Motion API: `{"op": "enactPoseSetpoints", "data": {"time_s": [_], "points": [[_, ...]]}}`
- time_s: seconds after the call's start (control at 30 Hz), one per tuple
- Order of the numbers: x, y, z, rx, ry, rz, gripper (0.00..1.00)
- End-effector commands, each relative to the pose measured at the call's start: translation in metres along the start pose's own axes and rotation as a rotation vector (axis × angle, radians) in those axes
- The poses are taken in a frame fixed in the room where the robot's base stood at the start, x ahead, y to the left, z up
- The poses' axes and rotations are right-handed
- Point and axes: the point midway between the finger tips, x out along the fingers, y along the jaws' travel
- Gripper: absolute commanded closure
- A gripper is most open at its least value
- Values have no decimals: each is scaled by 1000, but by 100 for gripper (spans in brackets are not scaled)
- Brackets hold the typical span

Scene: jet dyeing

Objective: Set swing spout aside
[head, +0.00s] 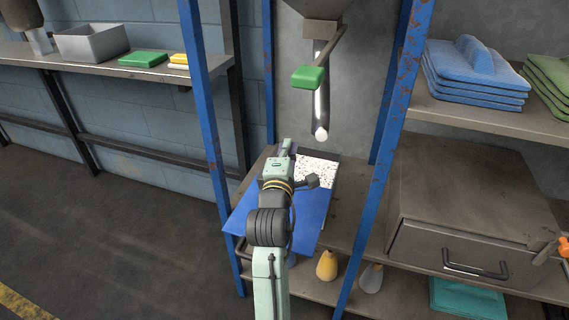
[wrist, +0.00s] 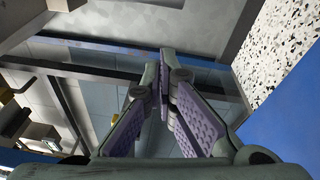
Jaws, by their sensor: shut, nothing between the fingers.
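The swing spout (head: 321,105) is a metal pipe with a pale round tip, hanging below a hopper (head: 318,8) inside the blue frame. A thin lever with a green grip (head: 308,77) joins it near the top. My gripper (head: 286,147) is below and left of the spout in the head view, apart from it and the green grip. In the wrist view its purple-padded fingers (wrist: 164,68) meet at the tips with nothing between them. I cannot make out the spout for certain in the wrist view.
Blue rusted posts (head: 392,95) flank the bay. A blue sheet (head: 312,210) and a speckled white slab (head: 316,172) lie below my gripper. A wall shelf (head: 105,73) is at left. Blue cloths (head: 478,80) and a drawer unit (head: 455,200) are at right. Bottles (head: 327,265) stand below.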

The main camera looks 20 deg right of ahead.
Motion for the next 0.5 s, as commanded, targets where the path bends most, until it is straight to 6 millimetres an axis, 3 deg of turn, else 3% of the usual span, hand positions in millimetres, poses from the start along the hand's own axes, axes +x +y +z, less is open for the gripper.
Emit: {"op": "enactPoseSetpoints", "data": {"time_s": [0.07,0.2,0.5], "points": [[16,0,1,0,-2,1,100],[18,0,26,1,-5,-1,100],[22,0,39,0,-1,0,100]]}}
